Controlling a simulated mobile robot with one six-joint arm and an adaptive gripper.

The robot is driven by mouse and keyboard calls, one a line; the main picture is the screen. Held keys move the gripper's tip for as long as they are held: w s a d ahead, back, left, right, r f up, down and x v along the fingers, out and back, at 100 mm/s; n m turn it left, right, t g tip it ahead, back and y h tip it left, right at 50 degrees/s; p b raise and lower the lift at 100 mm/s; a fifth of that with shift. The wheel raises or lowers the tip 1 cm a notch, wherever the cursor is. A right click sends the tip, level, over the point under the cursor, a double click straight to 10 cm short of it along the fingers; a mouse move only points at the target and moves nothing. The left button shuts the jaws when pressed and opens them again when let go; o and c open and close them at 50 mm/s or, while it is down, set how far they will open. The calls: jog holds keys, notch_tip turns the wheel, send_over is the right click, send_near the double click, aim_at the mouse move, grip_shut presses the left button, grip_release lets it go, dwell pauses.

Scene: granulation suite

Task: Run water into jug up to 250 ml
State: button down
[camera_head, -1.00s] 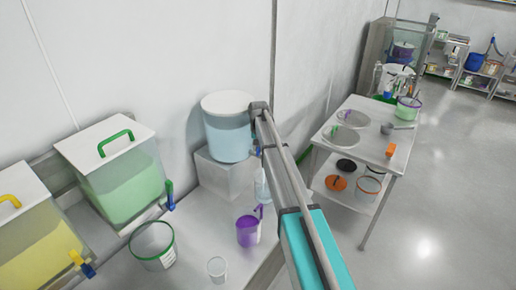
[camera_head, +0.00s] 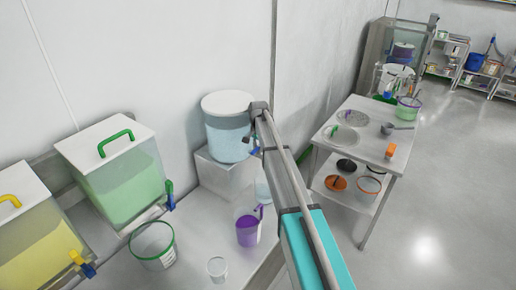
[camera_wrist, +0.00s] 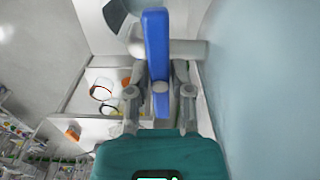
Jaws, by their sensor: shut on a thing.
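A round tank (camera_head: 228,135) with a white lid and pale blue water stands on a light block. Its blue tap lever (camera_head: 254,152) shows at the left edge of my arm. In the wrist view the blue lever (camera_wrist: 157,45) lies between the fingers of my gripper (camera_wrist: 160,90), which is shut on it. In the head view my arm hides the fingers. A clear jug (camera_head: 262,190) stands below the tap, partly behind my arm. Its water level and marks cannot be read. A vessel with purple contents (camera_head: 247,230) stands in front of it.
A tank of green liquid (camera_head: 125,185) and a tank of yellow liquid (camera_head: 35,250) stand left. A green-rimmed clear bucket (camera_head: 153,245) and a small clear cup (camera_head: 217,268) are on the bench. A side table (camera_head: 365,150) stands right, with open floor beyond.

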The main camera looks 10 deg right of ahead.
jog(key=shift+m, duration=0.5)
jog(key=c, duration=0.5)
grip_release()
jog(key=shift+n, duration=0.5)
